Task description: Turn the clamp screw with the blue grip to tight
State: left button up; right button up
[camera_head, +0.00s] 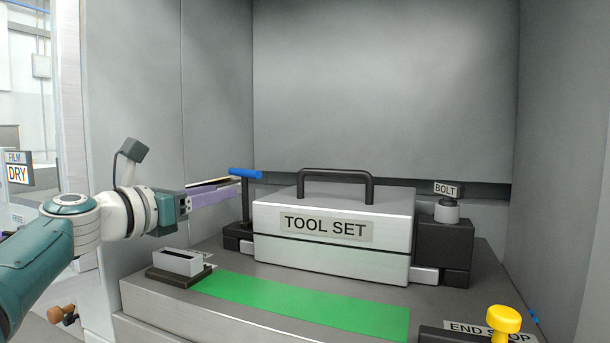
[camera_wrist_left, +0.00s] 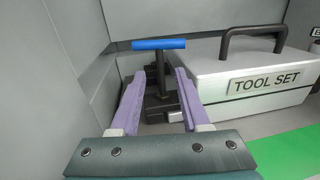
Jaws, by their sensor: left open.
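The clamp screw has a blue bar grip (camera_head: 245,173) on top of a dark upright post (camera_head: 245,200), at the left end of the tool set. In the left wrist view the blue grip (camera_wrist_left: 159,44) lies crosswise, and its dark post (camera_wrist_left: 161,72) shows between the purple fingers. My left gripper (camera_head: 238,187) comes in from the left with its fingertips close to the grip. In the left wrist view the left gripper (camera_wrist_left: 157,92) is open, with the grip beyond and above its fingertips. I cannot tell whether anything touches. My right gripper is not in view.
The metal tool set box (camera_head: 335,258) with a black handle stands right of the clamp. A dark block with a BOLT knob (camera_head: 447,211) is at its right. In front lie a green strip (camera_head: 300,305), a small grey block (camera_head: 178,262) and a yellow knob (camera_head: 504,319). Grey walls enclose the bench.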

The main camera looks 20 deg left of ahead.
pick_arm(q)
jog(key=shift+s+a, duration=0.15)
jog(key=shift+s, duration=0.7)
jog(key=shift+c, duration=0.2)
